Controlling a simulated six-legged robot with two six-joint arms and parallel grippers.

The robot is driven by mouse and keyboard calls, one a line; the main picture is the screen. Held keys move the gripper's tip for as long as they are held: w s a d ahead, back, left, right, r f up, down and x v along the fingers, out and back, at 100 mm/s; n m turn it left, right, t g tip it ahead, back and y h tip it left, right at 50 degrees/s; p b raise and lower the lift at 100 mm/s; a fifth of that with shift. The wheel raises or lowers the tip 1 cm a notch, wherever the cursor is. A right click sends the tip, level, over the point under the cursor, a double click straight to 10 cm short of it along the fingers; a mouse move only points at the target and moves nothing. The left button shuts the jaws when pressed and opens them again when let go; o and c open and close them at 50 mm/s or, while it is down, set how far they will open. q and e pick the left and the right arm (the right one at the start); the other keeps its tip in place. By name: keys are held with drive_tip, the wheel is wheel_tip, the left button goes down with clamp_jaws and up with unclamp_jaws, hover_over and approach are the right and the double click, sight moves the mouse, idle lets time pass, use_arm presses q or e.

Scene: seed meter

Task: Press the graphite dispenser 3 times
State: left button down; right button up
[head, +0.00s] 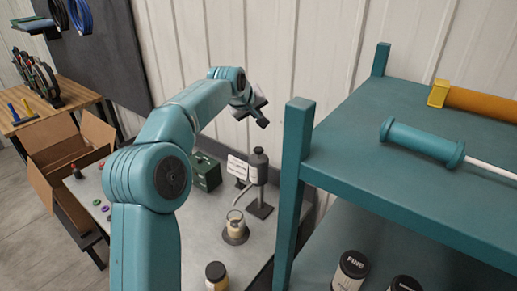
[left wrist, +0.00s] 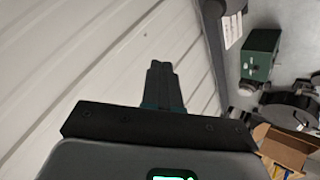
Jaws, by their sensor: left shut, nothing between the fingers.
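The graphite dispenser (head: 259,167) appears to be the dark grey bottle with a rounded top on a stand with a square base, in the head view. An open jar (head: 236,222) with pale contents stands in front of it on a round dark base. My left gripper (head: 263,123) is above the dispenser in the picture, near the white wall, and does not touch it. In the left wrist view its fingers (left wrist: 161,68) are together and empty. A dark rounded part at the top edge there may be the dispenser; I cannot tell. My right gripper is not in view.
A teal shelf (head: 400,185) with a teal-handled tool (head: 422,142) fills the right. A green box (head: 206,172), also in the left wrist view (left wrist: 261,52), stands left of the dispenser. A cardboard box (head: 65,145) is further left.

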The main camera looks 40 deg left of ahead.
use_arm(q)
drive_tip(key=shift+a+f, duration=0.1)
drive_tip(key=shift+f, duration=0.05)
hover_over(257, 150)
wheel_tip(257, 150, down, 6)
drive_tip(key=shift+a+f+b, duration=0.1)
drive_tip(key=shift+f+b, duration=0.65)
drive_tip(key=shift+f, duration=0.05)
drive_tip(key=shift+f+b, duration=0.5)
drive_tip(key=shift+f, duration=0.05)
drive_tip(key=shift+f, duration=0.1)
idle(1.1)
drive_tip(key=shift+f+b, duration=0.3)
drive_tip(key=shift+b, duration=0.05)
